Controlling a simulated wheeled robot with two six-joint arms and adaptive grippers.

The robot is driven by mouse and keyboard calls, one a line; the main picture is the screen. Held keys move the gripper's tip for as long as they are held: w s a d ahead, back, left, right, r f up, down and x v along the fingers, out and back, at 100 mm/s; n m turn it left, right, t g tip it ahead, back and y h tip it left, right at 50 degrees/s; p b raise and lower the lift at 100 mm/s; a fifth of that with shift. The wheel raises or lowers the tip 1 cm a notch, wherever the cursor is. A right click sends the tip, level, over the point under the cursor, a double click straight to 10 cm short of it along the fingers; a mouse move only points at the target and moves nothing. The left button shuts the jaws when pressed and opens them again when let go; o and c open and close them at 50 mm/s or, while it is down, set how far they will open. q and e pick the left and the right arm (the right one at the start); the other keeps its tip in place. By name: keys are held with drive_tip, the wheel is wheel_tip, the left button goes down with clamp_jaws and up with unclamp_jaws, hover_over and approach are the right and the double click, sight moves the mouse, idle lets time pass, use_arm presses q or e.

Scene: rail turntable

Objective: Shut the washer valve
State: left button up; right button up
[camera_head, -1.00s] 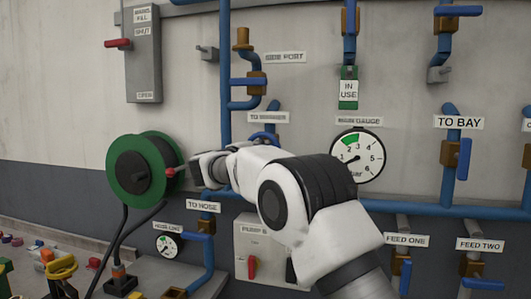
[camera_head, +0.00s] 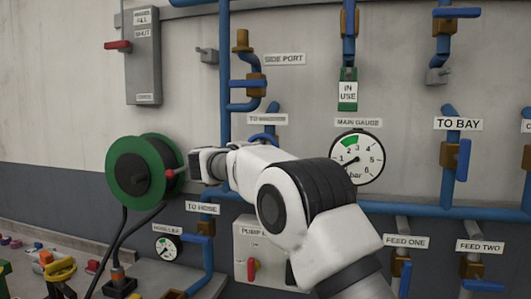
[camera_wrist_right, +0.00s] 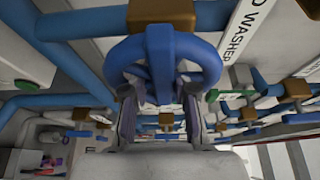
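The washer valve has a blue handwheel (camera_wrist_right: 165,60) with a broad spoke across it, in the upper middle of the right wrist view. Its white label (camera_wrist_right: 240,28) reads "WASHER" beside it; the label also shows in the head view (camera_head: 268,119). My right gripper (camera_wrist_right: 160,105) has its two dark fingers apart, just below and close behind the wheel's rim in that view. I cannot tell whether they touch it. In the head view my white right arm covers most of the valve, and its fingers are hidden. My left gripper is not in view.
A green hose reel (camera_head: 142,177) stands left of my right wrist. The main gauge (camera_head: 357,158) is right of the arm. Blue pipes and other valves surround the washer valve, including the "TO BAY" valve (camera_head: 463,160). A pump box (camera_head: 245,235) is below.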

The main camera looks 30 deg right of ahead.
drive_tip(key=shift+a+r, duration=0.1)
drive_tip(key=shift+s+a, duration=0.1)
drive_tip(key=shift+a, duration=0.25)
drive_tip(key=v, duration=1.1)
